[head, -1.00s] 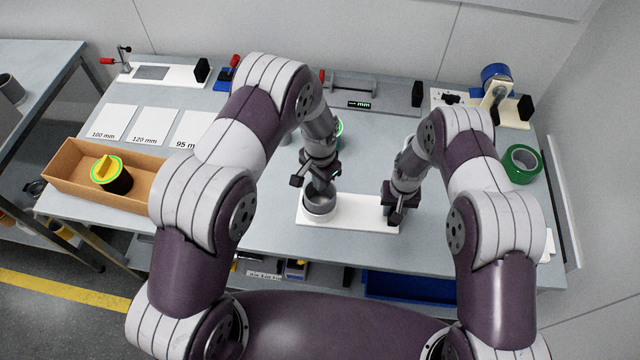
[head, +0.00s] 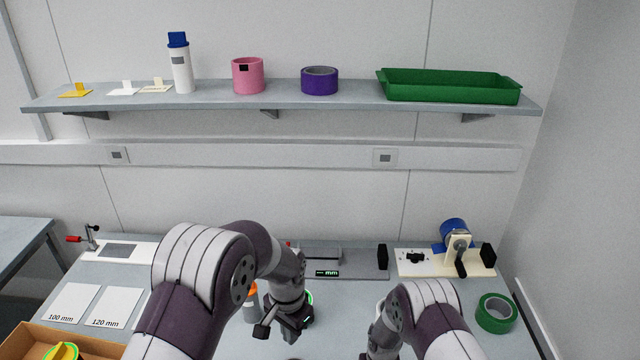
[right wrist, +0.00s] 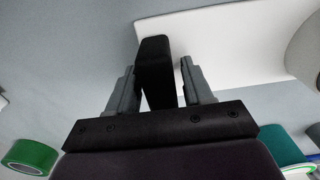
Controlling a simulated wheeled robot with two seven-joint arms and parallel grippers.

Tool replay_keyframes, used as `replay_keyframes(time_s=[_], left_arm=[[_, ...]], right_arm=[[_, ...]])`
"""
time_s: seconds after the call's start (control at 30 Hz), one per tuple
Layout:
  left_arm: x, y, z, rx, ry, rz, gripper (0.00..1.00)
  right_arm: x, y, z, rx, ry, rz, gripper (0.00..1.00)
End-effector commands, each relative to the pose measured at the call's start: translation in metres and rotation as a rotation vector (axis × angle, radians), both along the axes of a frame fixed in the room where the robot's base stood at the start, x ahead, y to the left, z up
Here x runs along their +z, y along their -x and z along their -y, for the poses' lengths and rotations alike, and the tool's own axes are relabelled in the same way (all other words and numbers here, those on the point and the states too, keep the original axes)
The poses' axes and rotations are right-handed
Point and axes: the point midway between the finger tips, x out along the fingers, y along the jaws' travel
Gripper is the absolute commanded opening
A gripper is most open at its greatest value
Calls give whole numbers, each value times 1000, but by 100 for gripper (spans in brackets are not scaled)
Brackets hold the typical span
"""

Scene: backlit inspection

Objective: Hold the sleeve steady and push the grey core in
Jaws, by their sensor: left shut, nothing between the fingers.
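My left gripper (head: 290,335) points down near the bottom edge of the head view; its fingertips are barely visible, and it is shut with nothing between its fingers. In the right wrist view my right gripper (right wrist: 158,75) has its two grey fingers either side of a black upright block (right wrist: 154,62). I cannot tell whether they press on it. The block stands by a white plate (right wrist: 225,45). A rounded grey piece (right wrist: 306,50), probably the sleeve, shows at the right edge there. The grey core cannot be made out.
An orange-capped bottle (head: 250,306) stands left of my left gripper. A green tape roll (head: 496,312) lies at the right. A cardboard box (head: 30,338) is at the lower left. A measuring fixture (head: 345,262) stands behind. The wall shelf (head: 210,100) is well above.

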Motion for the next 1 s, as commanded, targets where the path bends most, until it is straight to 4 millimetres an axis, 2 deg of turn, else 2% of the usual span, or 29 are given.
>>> replay_keyframes(time_s=[0.37, 0.47, 0.7, 0.8, 0.97, 1.0], left_arm=[[0, 0, 0, 0, 0, 0, 0], [0, 0, 0, 0, 0, 0, 0], [0, 0, 0, 0, 0, 0, 0], [-1, 0, 0, 0, 0, 0, 0], [-2, -1, 0, 49, 3, 11, 0], [-8, 9, -2, 82, -1, -4, 0]], right_arm=[[5, 0, 0, 0, 0, 1, 66], [23, -2, 0, 0, -1, 4, 66], [86, -1, 0, 0, 0, 4, 66], [105, -1, 0, 0, 0, 3, 66], [118, 3, 0, 15, 0, -4, 66], [114, 17, 3, 24, 5, -36, 66]])
